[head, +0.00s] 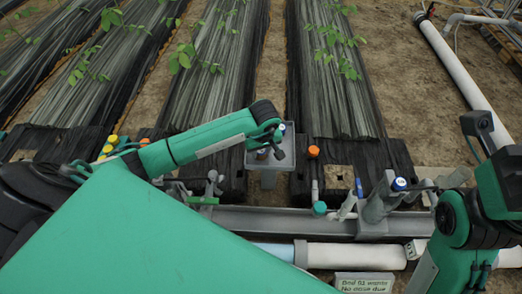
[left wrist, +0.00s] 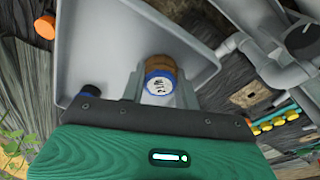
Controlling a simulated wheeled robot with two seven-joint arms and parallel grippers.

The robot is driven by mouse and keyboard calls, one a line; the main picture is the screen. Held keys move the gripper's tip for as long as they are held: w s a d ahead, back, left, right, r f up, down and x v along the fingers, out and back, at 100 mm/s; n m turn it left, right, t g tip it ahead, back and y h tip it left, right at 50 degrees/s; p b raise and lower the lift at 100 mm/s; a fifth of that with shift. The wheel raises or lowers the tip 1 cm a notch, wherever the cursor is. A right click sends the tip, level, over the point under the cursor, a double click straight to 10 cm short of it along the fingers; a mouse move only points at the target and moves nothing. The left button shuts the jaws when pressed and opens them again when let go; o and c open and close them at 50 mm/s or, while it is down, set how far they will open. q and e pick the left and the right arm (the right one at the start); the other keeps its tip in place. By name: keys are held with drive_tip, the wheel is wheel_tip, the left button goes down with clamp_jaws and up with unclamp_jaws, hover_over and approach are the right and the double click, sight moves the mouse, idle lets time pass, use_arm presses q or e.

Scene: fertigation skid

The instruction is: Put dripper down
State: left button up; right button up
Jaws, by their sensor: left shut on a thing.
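The dripper is a small brown cylinder (left wrist: 158,66) with a blue rim and a white marked end face, seen in the left wrist view. My left gripper (left wrist: 158,88) is shut on it, with one grey finger on each side. In the head view the left gripper (head: 270,149) is over a grey box-like tray (head: 269,178), and the brown dripper shows small at its tip. I cannot tell whether the dripper touches the tray floor. The tray's raised rim also shows in the left wrist view (left wrist: 205,62). My right arm is at the right; its gripper is out of view.
A dark blue cap (left wrist: 89,92) is in the tray's corner, close to my left gripper. An orange cap (head: 313,151) stands just right of the tray. Grey valves (head: 382,200), a trough and a white pipe (head: 350,256) run along the front. Yellow caps (head: 110,144) are at left.

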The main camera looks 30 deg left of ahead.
use_arm(q)
drive_tip(key=shift+f, duration=0.2)
drive_tip(key=o, duration=1.1)
drive_tip(key=shift+r, duration=0.15)
